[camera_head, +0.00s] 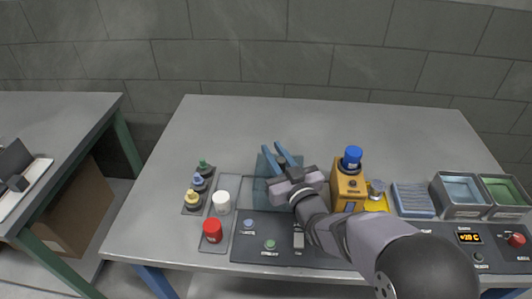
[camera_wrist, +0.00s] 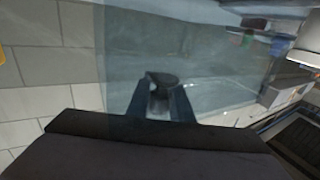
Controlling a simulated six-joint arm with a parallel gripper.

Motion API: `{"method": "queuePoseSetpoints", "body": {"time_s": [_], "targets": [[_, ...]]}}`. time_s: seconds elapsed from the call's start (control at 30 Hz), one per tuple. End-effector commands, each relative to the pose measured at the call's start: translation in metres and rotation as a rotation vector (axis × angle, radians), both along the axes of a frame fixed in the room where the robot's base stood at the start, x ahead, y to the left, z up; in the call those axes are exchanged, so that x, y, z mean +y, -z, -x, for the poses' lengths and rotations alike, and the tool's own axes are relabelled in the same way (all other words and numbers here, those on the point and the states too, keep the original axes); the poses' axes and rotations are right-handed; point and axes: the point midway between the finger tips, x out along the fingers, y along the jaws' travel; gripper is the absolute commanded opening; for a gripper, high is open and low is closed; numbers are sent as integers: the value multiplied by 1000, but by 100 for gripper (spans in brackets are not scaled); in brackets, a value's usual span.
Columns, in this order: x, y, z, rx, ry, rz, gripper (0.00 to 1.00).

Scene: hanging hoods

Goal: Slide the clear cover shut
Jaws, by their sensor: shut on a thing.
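The clear cover (camera_head: 260,167) is a see-through bluish panel near the middle of the table, partly hidden behind my gripper. In the wrist view the cover (camera_wrist: 205,65) fills much of the picture as a teal sheet. A small dark knob (camera_wrist: 160,80) sits between my two fingertips there, at the cover. My gripper (camera_head: 273,149) has blue fingers and is shut on this knob; it also shows in the wrist view (camera_wrist: 160,100). The cover's lower part and any opening behind it are hidden, so I cannot tell how far it is shut.
An orange box (camera_head: 348,188) with a blue-capped item (camera_head: 352,156) stands just right of my gripper. Grey bins (camera_head: 461,190) and a red button (camera_head: 516,240) are at right. The table's back is clear.

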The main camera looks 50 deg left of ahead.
Motion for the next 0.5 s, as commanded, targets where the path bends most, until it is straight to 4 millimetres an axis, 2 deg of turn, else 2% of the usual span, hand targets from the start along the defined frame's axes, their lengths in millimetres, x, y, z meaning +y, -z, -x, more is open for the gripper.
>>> {"method": "queuePoseSetpoints", "body": {"time_s": [0.13,0.17,0.2,0.23,0.5], "targets": [[0,0,1,-1,-2,1,0],[1,0,1,-1,-2,1,24],[1,0,1,-1,-2,1,34],[1,0,1,-1,-2,1,39],[1,0,1,0,-1,0,39]]}}
